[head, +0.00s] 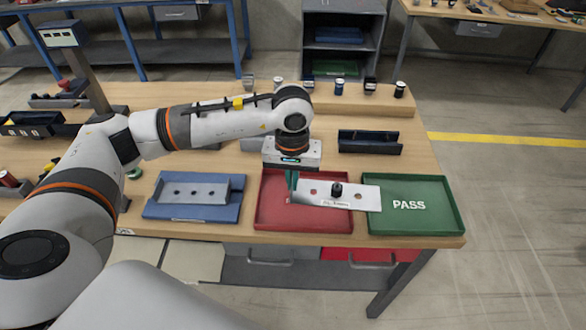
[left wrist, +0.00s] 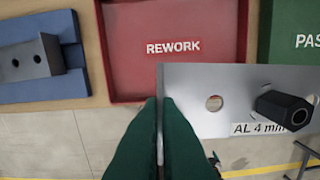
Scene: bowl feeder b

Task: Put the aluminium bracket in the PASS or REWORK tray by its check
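My left gripper (head: 291,180) has green fingers, which also show in the left wrist view (left wrist: 164,140). It is shut on the left end of the aluminium bracket (head: 370,195), a light metal plate with holes and a black round part (head: 337,188) standing on its middle. In the left wrist view, the bracket (left wrist: 185,90) bears a label reading "AL 4 mm", partly covered by the black part. The bracket is above the red REWORK tray (head: 270,220), its right end reaching over the edge of the green PASS tray (head: 440,222). My right gripper is not in view.
A blue fixture (head: 155,212) with a grey holed block (head: 195,190) stands left of the REWORK tray. A dark open holder (head: 368,148) stands behind the trays. Several small jars line the back of the wooden table (head: 425,160).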

